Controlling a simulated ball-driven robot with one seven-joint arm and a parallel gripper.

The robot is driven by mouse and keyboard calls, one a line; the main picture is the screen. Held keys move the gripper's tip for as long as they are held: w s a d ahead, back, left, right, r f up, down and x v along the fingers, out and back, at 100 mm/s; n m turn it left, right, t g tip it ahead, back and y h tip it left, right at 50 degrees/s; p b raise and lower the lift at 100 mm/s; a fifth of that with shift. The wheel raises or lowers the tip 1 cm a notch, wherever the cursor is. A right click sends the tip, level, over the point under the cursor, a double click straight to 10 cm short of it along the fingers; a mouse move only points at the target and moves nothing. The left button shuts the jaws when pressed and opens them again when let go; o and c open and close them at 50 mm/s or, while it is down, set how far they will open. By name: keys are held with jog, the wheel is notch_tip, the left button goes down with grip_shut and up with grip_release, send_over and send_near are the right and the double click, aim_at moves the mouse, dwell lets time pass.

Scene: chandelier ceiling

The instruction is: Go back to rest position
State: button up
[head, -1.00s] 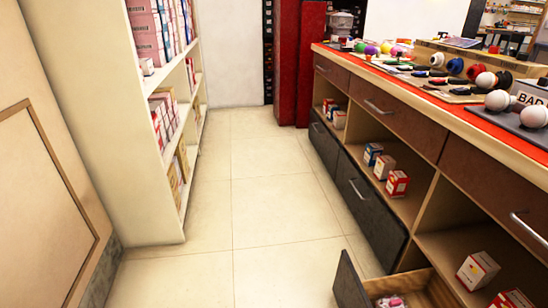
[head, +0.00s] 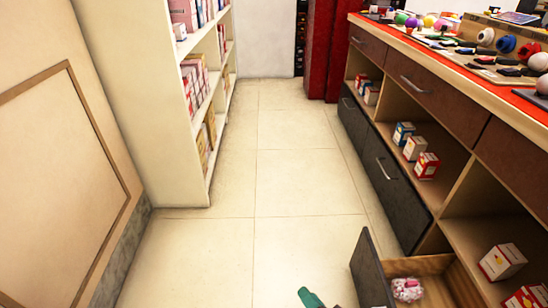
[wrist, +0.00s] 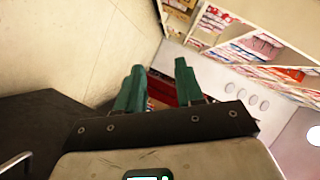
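My gripper (wrist: 160,80) shows in the wrist view with its two green fingers apart and nothing between them. In the head view only a green finger part of it (head: 311,298) shows at the bottom edge, left of an open drawer (head: 371,268). The rest of my arm is out of the head view. The open drawer has a dark front and holds a pink-and-white item (head: 407,289).
A wooden counter with a red top edge (head: 470,62) runs along the right, with small boxes (head: 415,148) in its shelves. A cream shelf unit (head: 186,130) stands on the left. The tiled floor (head: 290,180) between them is clear.

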jog(key=s+d+r+n+g+h, duration=0.2)
jog(key=s+d+n+g+h, duration=0.3)
jog(key=s+d, duration=0.6)
jog(key=s+d+r+n+g+h, duration=0.15)
jog(key=s+d+g, duration=0.55)
jog(key=s, duration=0.8)
notch_tip(320, 180, up, 31)
jog(key=p, duration=3.1)
jog(key=shift+w, duration=0.3)
jog(key=shift+h, duration=0.25)
